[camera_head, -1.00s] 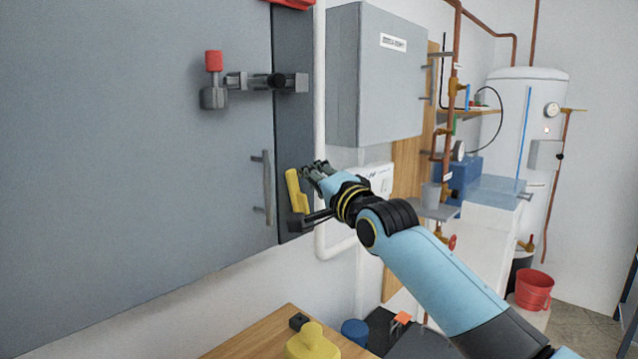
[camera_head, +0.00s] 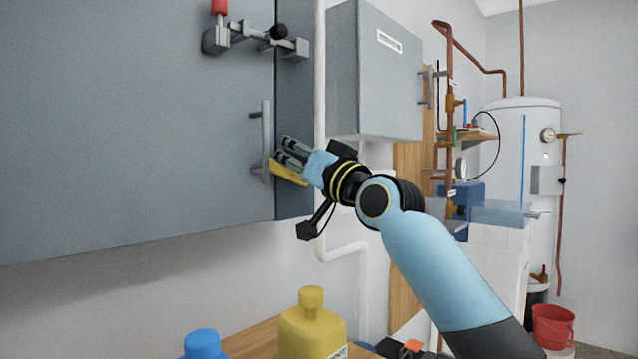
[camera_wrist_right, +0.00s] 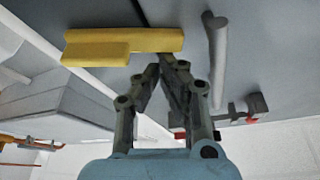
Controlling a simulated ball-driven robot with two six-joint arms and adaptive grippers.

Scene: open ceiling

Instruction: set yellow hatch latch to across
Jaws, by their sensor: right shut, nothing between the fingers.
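The yellow hatch latch (camera_head: 289,174) is on the dark strip at the right edge of the grey hatch. It lies nearly level, with its left end close to the hatch's grey bar handle (camera_head: 266,140). In the right wrist view the latch (camera_wrist_right: 95,52) lies crosswise to the handle (camera_wrist_right: 217,60). My right gripper (camera_head: 281,150) is shut and empty, just in front of the latch, and hides part of it. In the right wrist view its fingertips (camera_wrist_right: 168,66) are at the latch's edge; I cannot tell whether they touch. My left gripper is out of view.
A grey bolt (camera_head: 258,38) with a red-topped end sits above on the hatch. A grey wall box (camera_head: 375,75) and white pipe (camera_head: 319,100) are right of the hatch. Below, a yellow bottle (camera_head: 312,330) and blue bottle (camera_head: 205,345) stand at a wooden table.

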